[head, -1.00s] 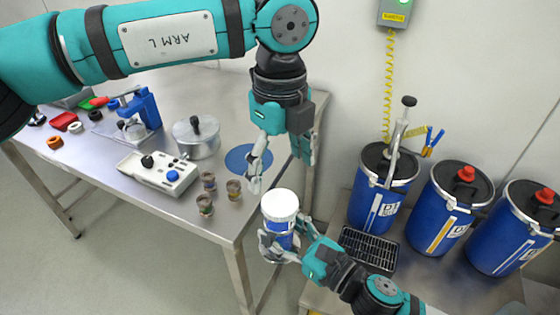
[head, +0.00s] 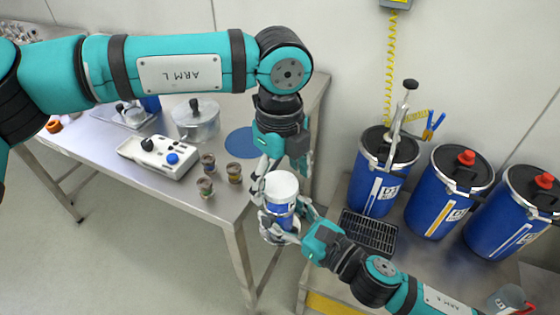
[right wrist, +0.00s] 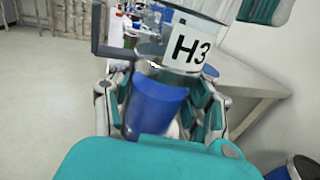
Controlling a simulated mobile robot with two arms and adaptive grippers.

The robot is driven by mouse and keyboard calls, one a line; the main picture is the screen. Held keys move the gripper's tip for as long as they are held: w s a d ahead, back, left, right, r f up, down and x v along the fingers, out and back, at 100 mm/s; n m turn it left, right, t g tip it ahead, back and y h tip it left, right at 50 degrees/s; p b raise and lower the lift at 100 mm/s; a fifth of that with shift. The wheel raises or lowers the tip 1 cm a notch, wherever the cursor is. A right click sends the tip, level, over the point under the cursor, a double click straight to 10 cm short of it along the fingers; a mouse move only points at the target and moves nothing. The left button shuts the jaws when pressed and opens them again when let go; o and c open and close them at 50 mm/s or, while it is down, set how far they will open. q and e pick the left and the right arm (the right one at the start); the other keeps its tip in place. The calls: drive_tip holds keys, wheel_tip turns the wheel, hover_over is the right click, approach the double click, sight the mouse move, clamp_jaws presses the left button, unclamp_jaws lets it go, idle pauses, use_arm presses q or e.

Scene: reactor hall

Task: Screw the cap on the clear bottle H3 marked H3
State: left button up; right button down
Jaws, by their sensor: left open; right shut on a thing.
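The clear bottle H3 (head: 280,217) has blue contents and stands roughly upright off the table's front corner. Its black H3 label (right wrist: 187,48) shows in the right wrist view. My right gripper (head: 279,232) is shut around its lower body. A wide white cap (head: 281,185) sits over the bottle's mouth; I cannot tell whether its thread is engaged. My left gripper (head: 279,172) points down from above, open. One finger is at the cap's left and the other is behind it at the right. I cannot tell whether they touch it.
The steel table (head: 228,213) holds several small jars (head: 206,187), a white control box (head: 158,156), a lidded pot (head: 196,120) and a blue disc (head: 243,142). Blue drums (head: 448,192) and a black grate (head: 368,234) stand on the right-hand bench. Floor at the lower left is clear.

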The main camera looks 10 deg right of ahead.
use_arm(q)
drive_tip(key=shift+f, duration=0.25)
